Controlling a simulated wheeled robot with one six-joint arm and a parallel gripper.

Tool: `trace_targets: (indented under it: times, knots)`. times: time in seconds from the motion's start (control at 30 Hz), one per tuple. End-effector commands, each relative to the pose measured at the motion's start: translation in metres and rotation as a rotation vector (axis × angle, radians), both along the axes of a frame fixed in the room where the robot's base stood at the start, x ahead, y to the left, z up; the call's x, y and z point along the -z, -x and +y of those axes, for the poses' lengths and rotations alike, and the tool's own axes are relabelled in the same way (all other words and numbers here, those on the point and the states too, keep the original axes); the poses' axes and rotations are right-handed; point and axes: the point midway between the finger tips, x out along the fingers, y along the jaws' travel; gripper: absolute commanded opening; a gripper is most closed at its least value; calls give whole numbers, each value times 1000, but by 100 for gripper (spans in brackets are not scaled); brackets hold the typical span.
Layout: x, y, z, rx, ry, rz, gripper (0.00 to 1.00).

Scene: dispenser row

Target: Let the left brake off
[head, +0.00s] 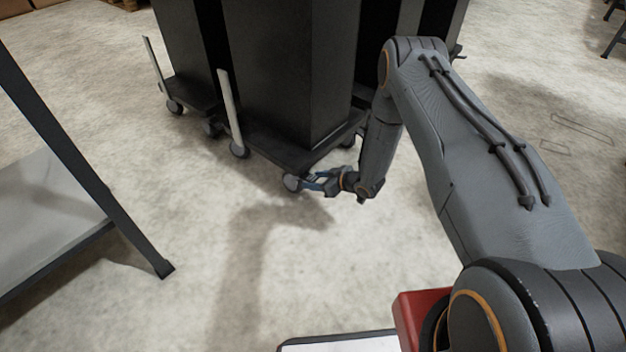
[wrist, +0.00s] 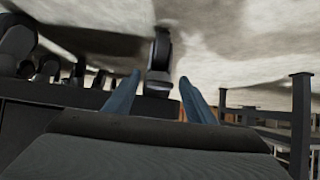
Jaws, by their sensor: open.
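A tall black dispenser (head: 285,70) stands on a dark wheeled base (head: 300,148). A caster (head: 292,183) sits under the base's near corner. My gripper (head: 309,181) is low beside that caster, its blue fingers open and pointing at it. In the wrist view, which looks upside down, a dark caster (wrist: 160,52) shows between and beyond the two blue fingertips. I see no contact, and nothing is held. A pale upright bar (head: 230,112) stands at the base's left end. I cannot tell which part is the left brake, or its position.
A second black dispenser (head: 184,45) on its own base, with another pale bar (head: 155,63), stands to the left. A dark-framed table (head: 52,205) is at the left. A red block (head: 415,315) is at the bottom, close to my arm. The floor between is clear.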

Motion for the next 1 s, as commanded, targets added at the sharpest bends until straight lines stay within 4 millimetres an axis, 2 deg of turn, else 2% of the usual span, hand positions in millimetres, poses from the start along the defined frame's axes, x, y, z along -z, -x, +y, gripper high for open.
trace_targets:
  times: [0.1, 0.4, 1.0]
  knots:
    - [-15, 12, -14, 4, -1, -1, 50]
    - [-34, 35, -36, 1, 0, -1, 50]
    - [-36, 37, -38, 0, 2, 0, 50]
